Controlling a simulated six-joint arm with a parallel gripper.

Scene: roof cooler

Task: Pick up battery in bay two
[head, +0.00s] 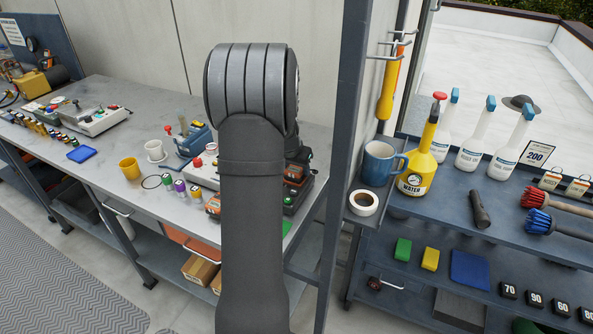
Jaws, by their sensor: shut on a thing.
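My own dark arm stands upright in the middle of the head view and covers part of the workbench (100,92). My gripper is hidden behind it. Just right of the arm, dark block-shaped things with orange and red parts (296,172) show on the bench; they look like batteries in a charger. The arm hides their left side, so I cannot tell which bay is which. Another orange and dark piece (213,206) peeks out at the arm's left edge.
A yellow cup (130,169), a white mug (155,151) and small coloured-cap bottles (180,186) stand left of the arm. A dark post (345,150) rises to the right. Beyond it, a shelf (440,212) holds a blue mug (379,164), a tape roll (364,202) and a yellow sprayer (421,160).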

